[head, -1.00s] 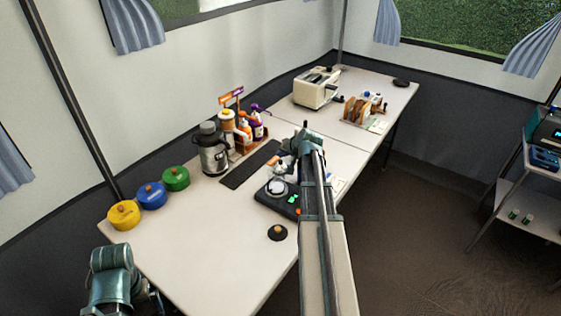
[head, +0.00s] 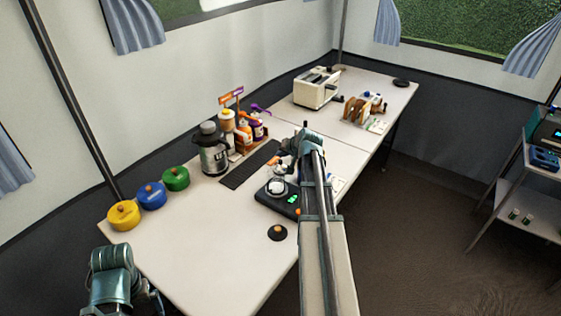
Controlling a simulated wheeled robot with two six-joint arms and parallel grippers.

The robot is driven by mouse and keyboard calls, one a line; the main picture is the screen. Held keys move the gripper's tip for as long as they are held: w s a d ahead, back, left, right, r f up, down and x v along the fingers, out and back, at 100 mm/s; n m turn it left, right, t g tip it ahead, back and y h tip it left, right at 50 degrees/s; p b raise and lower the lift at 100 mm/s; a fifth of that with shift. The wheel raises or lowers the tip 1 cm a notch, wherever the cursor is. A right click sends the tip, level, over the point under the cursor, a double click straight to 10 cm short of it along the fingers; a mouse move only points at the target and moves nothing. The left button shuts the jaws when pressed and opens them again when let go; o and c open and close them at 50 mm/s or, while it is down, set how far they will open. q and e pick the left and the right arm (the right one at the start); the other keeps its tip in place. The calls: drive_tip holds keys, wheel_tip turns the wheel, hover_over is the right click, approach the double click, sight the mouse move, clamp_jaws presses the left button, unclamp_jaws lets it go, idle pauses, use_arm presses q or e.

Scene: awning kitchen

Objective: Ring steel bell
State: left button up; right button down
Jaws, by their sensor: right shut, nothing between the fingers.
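A small silvery round thing (head: 277,187), which may be the steel bell, sits at the dark device with green lit digits near the table's front edge. It is too small to tell for sure. My right gripper (head: 284,163) is shut and empty, just behind and above it, partly hidden by my right arm. I cannot tell whether they touch. Of my left arm only a part shows at the bottom left; its gripper is not in view.
A dark round thing with an orange knob (head: 278,233) lies nearer on the table (head: 215,262). A toaster (head: 316,88) is farther back.

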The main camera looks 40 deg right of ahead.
sight(282, 165)
drive_tip(key=shift+f+b, duration=0.4)
drive_tip(key=shift+f, duration=0.05)
drive_tip(key=shift+f+b, duration=0.35)
drive_tip(key=shift+b, duration=0.05)
idle(0.6)
drive_tip(key=shift+r+p, duration=0.8)
drive_tip(key=shift+p, duration=0.05)
drive_tip(key=shift+r, duration=0.1)
wheel_tip(282, 165, up, 5)
drive_tip(key=p, duration=0.5)
